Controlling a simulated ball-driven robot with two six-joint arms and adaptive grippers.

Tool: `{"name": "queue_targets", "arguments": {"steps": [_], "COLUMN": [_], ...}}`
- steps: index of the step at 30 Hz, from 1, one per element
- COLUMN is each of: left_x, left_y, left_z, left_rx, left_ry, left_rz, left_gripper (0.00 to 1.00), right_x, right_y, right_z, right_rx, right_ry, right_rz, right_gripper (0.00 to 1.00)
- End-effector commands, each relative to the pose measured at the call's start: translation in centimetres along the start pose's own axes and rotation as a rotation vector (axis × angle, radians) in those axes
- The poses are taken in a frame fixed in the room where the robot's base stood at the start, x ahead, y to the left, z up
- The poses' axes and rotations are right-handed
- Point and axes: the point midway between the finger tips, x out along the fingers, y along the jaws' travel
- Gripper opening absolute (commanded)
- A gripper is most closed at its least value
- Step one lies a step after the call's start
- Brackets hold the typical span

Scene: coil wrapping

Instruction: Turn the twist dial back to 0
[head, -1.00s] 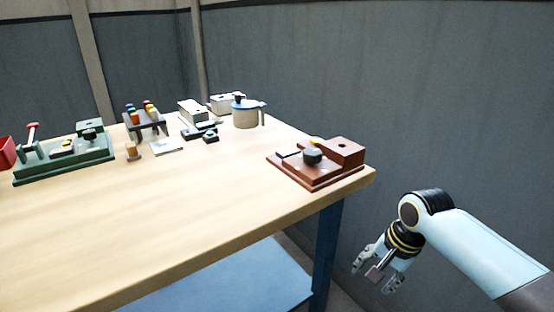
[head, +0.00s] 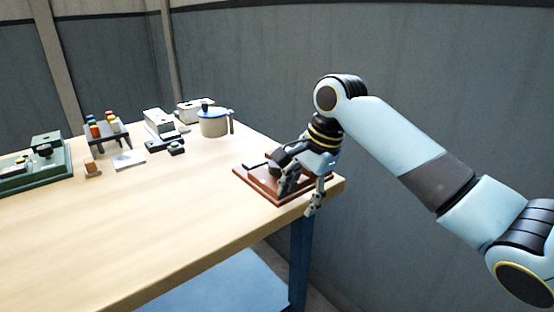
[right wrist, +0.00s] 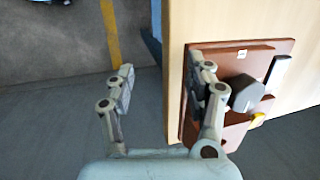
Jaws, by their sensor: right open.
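A red-brown board (head: 262,189) lies at the table's right corner in the head view, mostly hidden by my right gripper (head: 300,193). In the right wrist view the board (right wrist: 236,140) bears a dark grey faceted knob (right wrist: 247,93), which looks like the dial. A yellow piece (right wrist: 257,120) and a black bar (right wrist: 278,71) are near the knob. My right gripper (right wrist: 160,91) is open and empty. One finger is over the board beside the knob, and the other is out past the table edge. No dial reading is legible. My left gripper is not in view.
A green board (head: 50,172) with a black knob, a rack (head: 108,134) of coloured pieces, a small orange-brown block (head: 92,168), white boxes (head: 160,122) and a lidded pot (head: 214,124) stand farther left. The table's front (head: 130,225) is clear.

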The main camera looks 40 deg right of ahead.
Motion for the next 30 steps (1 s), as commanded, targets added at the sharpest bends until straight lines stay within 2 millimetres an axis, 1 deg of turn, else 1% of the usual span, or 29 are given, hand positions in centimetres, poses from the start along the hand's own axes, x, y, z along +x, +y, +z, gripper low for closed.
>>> {"name": "queue_targets", "arguments": {"steps": [5,8,11,15,18,19,21,23,26,30], "left_x": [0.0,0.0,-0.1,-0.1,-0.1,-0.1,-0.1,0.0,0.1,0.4], "left_y": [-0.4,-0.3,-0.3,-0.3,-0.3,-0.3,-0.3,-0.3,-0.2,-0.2], "left_z": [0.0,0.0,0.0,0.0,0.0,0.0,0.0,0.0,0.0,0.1], "left_rx": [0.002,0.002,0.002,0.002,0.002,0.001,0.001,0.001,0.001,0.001], "left_ry": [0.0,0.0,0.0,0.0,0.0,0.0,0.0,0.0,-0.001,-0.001], "left_rz": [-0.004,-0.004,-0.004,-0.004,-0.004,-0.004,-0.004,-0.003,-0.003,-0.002], "left_gripper": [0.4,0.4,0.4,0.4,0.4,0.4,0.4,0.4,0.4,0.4], "right_x": [-1.4,-2.8,-4.7,-7.8,-9.7,-10.0,-10.2,-9.7,-8.2,-5.3], "right_y": [-2.0,-3.7,-5.8,-8.5,-9.8,-10.1,-10.4,-10.4,-10.4,-10.5], "right_z": [-1.0,-1.9,-2.9,-4.3,-5.0,-5.2,-5.2,-5.2,-4.9,-4.5], "right_rx": [0.13,0.253,0.408,0.633,0.764,0.791,0.826,0.837,0.836,0.835], "right_ry": [-0.017,-0.036,-0.062,-0.108,-0.137,-0.143,-0.153,-0.155,-0.156,-0.155], "right_rz": [-0.004,-0.005,-0.005,0.0,0.009,0.011,0.016,0.019,0.02,0.021], "right_gripper": [0.54,0.54,0.54,0.54,0.54,0.54,0.54,0.54,0.54,0.54]}}
